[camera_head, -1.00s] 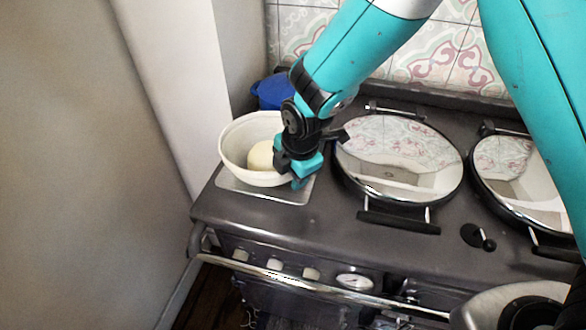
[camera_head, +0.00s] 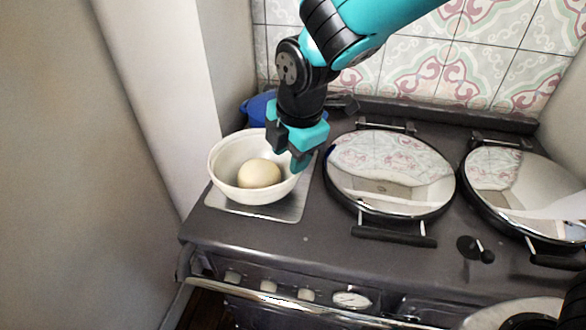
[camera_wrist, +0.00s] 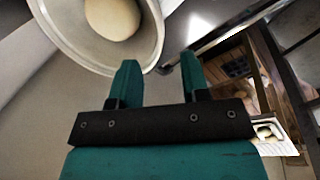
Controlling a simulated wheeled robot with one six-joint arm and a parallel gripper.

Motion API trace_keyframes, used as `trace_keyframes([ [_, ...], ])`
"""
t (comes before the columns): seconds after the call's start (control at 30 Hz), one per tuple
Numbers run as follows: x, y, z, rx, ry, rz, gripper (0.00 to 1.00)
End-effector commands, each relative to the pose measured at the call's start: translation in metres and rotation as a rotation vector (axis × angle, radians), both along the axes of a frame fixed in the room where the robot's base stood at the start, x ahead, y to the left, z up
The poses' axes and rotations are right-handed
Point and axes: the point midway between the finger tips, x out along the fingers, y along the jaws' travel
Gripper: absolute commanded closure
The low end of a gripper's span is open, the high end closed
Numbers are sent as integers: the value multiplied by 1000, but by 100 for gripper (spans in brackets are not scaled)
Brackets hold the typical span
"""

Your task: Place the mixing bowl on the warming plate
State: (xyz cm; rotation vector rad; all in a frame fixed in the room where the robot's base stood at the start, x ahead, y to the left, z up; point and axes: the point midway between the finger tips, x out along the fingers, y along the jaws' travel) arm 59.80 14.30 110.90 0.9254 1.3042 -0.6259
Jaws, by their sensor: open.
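The cream mixing bowl (camera_head: 228,183), with a pale round dough ball (camera_head: 260,173) inside, stands upright on the silver square warming plate (camera_head: 290,208) at the stove's left end. It covers most of the plate. My gripper (camera_head: 289,152) is open at the bowl's back right rim, its fingers pointing down. In the wrist view the bowl (camera_wrist: 62,42) is at the upper left, beyond the fingers. Nothing is between the open fingers (camera_wrist: 159,64). Whether a finger touches the rim is hard to tell.
Two round, mirror-like hob lids (camera_head: 390,174) lie shut to the right. A blue object (camera_head: 258,108) is behind the bowl. The wall (camera_head: 165,90) is close on the left, and a rail (camera_head: 300,308) runs along the stove front.

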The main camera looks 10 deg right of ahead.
Motion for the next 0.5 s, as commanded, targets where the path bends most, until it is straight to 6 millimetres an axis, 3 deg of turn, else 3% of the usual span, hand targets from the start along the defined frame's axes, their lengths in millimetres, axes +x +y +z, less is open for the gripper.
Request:
trace_keyframes([
  [0.27,-8,-7,12,25,18,-65,58],
  [0.37,-28,-25,30,91,69,-248,58],
  [0.5,-79,-58,60,213,200,-647,58],
])
